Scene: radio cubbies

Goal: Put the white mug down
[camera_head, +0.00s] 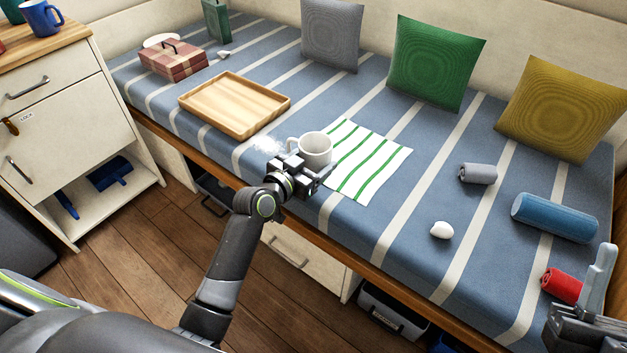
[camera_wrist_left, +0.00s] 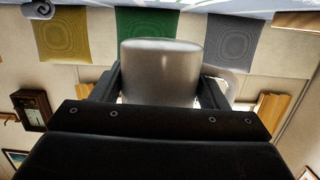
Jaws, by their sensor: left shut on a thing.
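The white mug (camera_head: 316,148) is upright at the left edge of the green-striped white cloth (camera_head: 372,160) on the bench cushion. Its handle points left. My left gripper (camera_head: 312,166) is shut on the mug from the near side. In the left wrist view the mug (camera_wrist_left: 160,72) sits between the two dark fingers of my left gripper (camera_wrist_left: 160,88). I cannot tell whether the mug's base touches the cushion or cloth. My right gripper (camera_head: 590,310) is at the bottom right corner, partly cut off, and its opening is unclear.
A wooden tray (camera_head: 235,103) lies left of the mug. To the right are a grey roll (camera_head: 478,173), a white lump (camera_head: 441,230), a blue roll (camera_head: 555,217) and a red roll (camera_head: 561,285). Cushions line the wall. The cloth looks bare.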

